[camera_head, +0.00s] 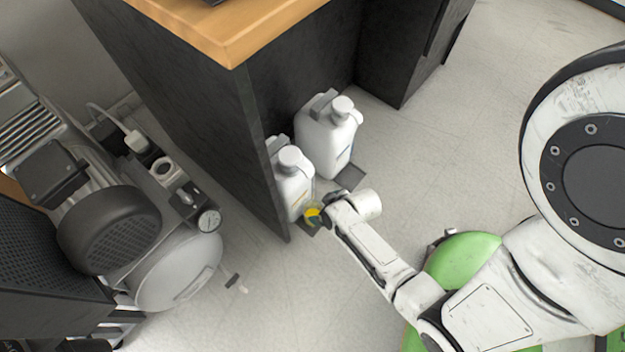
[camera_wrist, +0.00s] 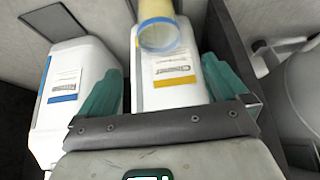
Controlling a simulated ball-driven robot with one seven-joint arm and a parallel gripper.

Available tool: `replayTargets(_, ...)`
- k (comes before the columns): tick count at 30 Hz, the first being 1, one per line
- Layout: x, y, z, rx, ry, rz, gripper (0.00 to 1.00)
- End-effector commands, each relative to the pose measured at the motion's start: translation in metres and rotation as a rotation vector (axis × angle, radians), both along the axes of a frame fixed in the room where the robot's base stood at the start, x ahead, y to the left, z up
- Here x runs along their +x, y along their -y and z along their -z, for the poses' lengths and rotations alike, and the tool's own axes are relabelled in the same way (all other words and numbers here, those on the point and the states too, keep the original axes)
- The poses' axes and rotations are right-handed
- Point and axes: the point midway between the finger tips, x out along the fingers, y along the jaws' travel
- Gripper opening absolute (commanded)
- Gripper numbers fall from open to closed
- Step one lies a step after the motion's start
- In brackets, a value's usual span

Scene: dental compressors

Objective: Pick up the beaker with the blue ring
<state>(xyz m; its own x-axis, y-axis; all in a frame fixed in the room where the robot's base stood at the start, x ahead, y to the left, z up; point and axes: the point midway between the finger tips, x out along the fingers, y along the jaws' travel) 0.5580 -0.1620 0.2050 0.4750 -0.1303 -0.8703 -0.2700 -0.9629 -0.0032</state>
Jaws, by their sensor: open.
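A small translucent yellow cup-like vessel, which looks like the beaker (camera_wrist: 158,22), is at the top of the wrist view, with a pale blue ring around its near end. In the head view a yellow patch of it (camera_head: 313,215) shows beside my gripper, low by the nearer white jug. My gripper (camera_head: 325,212) is open. In the wrist view its two green fingers (camera_wrist: 162,68) stand apart with nothing held between them. The beaker lies beyond the fingertips, roughly in line with the gap. Its far end is cut off by the frame.
A white jug with a yellow label (camera_wrist: 170,80) is behind the gap; another with a blue label (camera_wrist: 75,85) stands left. In the head view they (camera_head: 296,190) (camera_head: 325,140) stand beside a dark cabinet panel (camera_head: 190,120). A compressor (camera_head: 180,270) is left. Floor right of the jugs is clear.

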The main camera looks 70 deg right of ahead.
Motion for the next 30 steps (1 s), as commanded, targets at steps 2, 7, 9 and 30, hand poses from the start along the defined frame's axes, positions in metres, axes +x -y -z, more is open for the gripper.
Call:
replayTargets(2, 0.001, 0.002, 0.011, -0.004, 0.004, 0.006, 1.0)
replayTargets(7, 0.011, 0.006, 0.033, -0.005, 0.006, 0.008, 1.0)
replayTargets(9, 0.017, 0.007, 0.042, -0.005, 0.006, 0.008, 1.0)
replayTargets(30, 0.047, 0.013, 0.099, -0.006, 0.005, 0.007, 1.0)
